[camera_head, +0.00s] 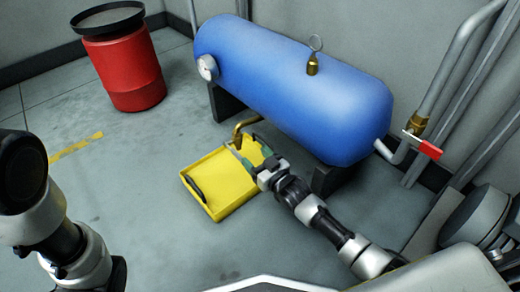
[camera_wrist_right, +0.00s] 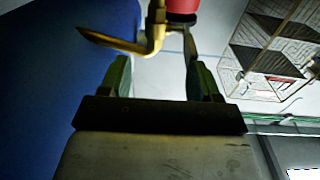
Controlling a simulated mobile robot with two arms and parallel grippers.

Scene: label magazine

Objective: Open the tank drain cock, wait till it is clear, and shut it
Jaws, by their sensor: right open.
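The blue tank (camera_head: 295,85) lies on dark supports. Its brass drain cock (camera_head: 243,124) comes out low at the tank's near left side, above a yellow tray (camera_head: 213,172). My right gripper (camera_head: 250,152) is open near the cock, over the tray. In the right wrist view the brass pipe and elbow (camera_wrist_right: 152,42) show just beyond the fingertips of my open right gripper (camera_wrist_right: 160,72); I cannot tell whether they touch. The cock's handle position and any flow are not clear. My left arm shows at the left, its gripper out of view.
A red drum (camera_head: 125,70) with a dark rim stands at the back left. A pipe valve with a red and white handle (camera_head: 423,146) sits at the tank's right end. The tank carries a gauge (camera_head: 207,67) and a brass fitting (camera_head: 313,66). Floor left of the tray is clear.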

